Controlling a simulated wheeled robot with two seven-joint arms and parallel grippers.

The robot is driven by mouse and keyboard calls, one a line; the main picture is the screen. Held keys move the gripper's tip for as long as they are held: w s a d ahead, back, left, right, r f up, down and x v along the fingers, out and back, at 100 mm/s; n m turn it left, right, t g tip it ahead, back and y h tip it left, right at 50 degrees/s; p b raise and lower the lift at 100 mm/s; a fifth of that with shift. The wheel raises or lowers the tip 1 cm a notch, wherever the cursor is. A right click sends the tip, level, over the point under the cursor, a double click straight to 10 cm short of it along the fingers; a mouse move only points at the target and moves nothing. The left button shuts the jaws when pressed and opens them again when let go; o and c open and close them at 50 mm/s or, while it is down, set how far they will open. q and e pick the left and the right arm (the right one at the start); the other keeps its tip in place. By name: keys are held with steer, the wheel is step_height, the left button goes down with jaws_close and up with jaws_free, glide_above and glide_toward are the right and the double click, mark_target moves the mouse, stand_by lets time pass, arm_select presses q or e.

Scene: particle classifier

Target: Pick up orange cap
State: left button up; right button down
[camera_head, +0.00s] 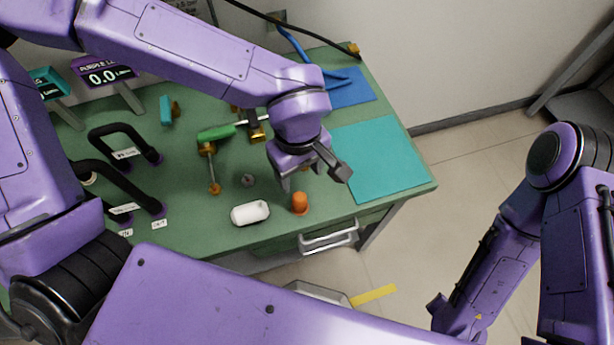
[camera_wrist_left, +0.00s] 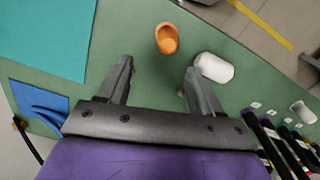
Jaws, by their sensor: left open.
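The orange cap (camera_head: 300,202) stands on the green table near its front edge, to the right of a white capsule-shaped object (camera_head: 250,213). My left gripper (camera_head: 299,187) is above the table just behind the cap in the head view, with nothing visible between its fingers. In the left wrist view the cap (camera_wrist_left: 166,38) lies beyond the two open fingertips (camera_wrist_left: 156,75), roughly between their lines. The white object (camera_wrist_left: 213,68) is by the right-hand finger there. My right arm shows at the right of the head view, but I cannot make out its fingers.
A teal mat (camera_head: 378,163) covers the table's right part, with a blue mat (camera_head: 350,90) behind it. A green-handled valve (camera_head: 216,133) and black pipe handles (camera_head: 112,130) stand to the left. A drawer handle (camera_head: 328,238) juts from the front.

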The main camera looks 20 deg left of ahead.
mark_target(300, 198)
arm_select(q)
steer(key=f, duration=0.1)
steer(key=s+f, duration=0.2)
steer(key=f, duration=0.1)
steer(key=shift+d+b, duration=0.1)
steer(key=shift+b, duration=0.2)
steer(key=f, duration=0.5)
steer(key=shift+w+d+f+b, duration=0.1)
steer(key=shift+w+f+b, duration=0.1)
steer(key=shift+f+b, duration=0.15)
steer(key=shift+s, duration=0.1)
steer(key=c, duration=1.1)
